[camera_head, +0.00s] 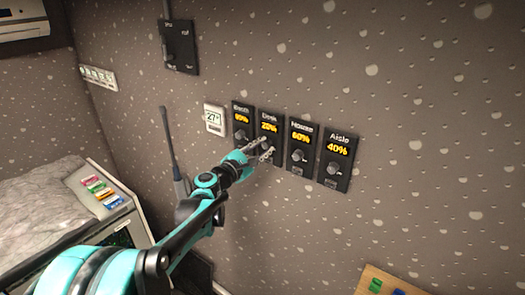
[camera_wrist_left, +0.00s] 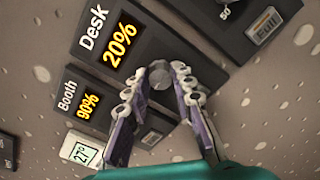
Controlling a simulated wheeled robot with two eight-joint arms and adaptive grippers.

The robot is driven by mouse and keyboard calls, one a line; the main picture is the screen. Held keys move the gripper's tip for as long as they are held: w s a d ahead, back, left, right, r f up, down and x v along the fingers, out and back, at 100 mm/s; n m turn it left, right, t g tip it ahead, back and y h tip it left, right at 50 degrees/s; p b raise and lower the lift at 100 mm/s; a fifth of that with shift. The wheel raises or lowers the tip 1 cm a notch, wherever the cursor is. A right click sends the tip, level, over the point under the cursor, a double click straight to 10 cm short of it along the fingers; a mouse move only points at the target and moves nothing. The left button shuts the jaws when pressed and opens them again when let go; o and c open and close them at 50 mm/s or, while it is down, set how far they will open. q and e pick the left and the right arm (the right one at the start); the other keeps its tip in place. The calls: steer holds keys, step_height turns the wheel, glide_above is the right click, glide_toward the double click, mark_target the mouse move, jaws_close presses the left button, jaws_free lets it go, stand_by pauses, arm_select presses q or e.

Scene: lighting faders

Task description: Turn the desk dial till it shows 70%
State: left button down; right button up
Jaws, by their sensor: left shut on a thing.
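The Desk panel (camera_head: 269,125) is a dark wall plate between the Booth and House panels. Its yellow display (camera_wrist_left: 119,46) reads 20% in the left wrist view. The round grey Desk dial (camera_wrist_left: 160,78) sits below the display. My left gripper (camera_head: 266,151) reaches up to it from the lower left. In the left wrist view the two fingers of my left gripper (camera_wrist_left: 166,76) are closed on either side of the dial, touching it. In the head view the fingers mostly hide the dial. My right gripper is not in view.
The Booth panel (camera_wrist_left: 85,103) shows 90%. The House panel (camera_head: 301,130) shows 60%, and the Aisle panel (camera_head: 338,147) shows 40%, each with its own knob. A small 27° thermostat (camera_head: 213,119) is left of Booth. A black antenna device (camera_head: 174,145) stands near my arm.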

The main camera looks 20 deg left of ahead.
arm_select(q)
steer(key=m, duration=0.3)
steer(key=shift+f+m+b, duration=0.1)
steer(key=shift+m+b, duration=0.3)
steer(key=m, duration=0.3)
steer(key=shift+m+b, duration=0.3)
steer(key=shift+b, duration=0.1)
steer(key=m, duration=0.3)
steer(key=shift+f+m+b, duration=0.1)
steer(key=shift+m+b, duration=0.2)
steer(key=shift+m, duration=0.1)
steer(key=m, duration=0.3)
steer(key=shift+m, duration=0.3)
steer(key=m+b, duration=0.1)
steer(key=m, duration=0.2)
steer(key=shift+f+m, duration=0.1)
steer(key=shift+m, duration=0.2)
steer(key=m, duration=0.3)
steer(key=shift+m, duration=0.3)
steer(key=m, duration=0.3)
steer(key=shift+m, duration=0.3)
steer(key=shift+m+b, duration=0.35)
steer(key=shift+m, duration=1.45)
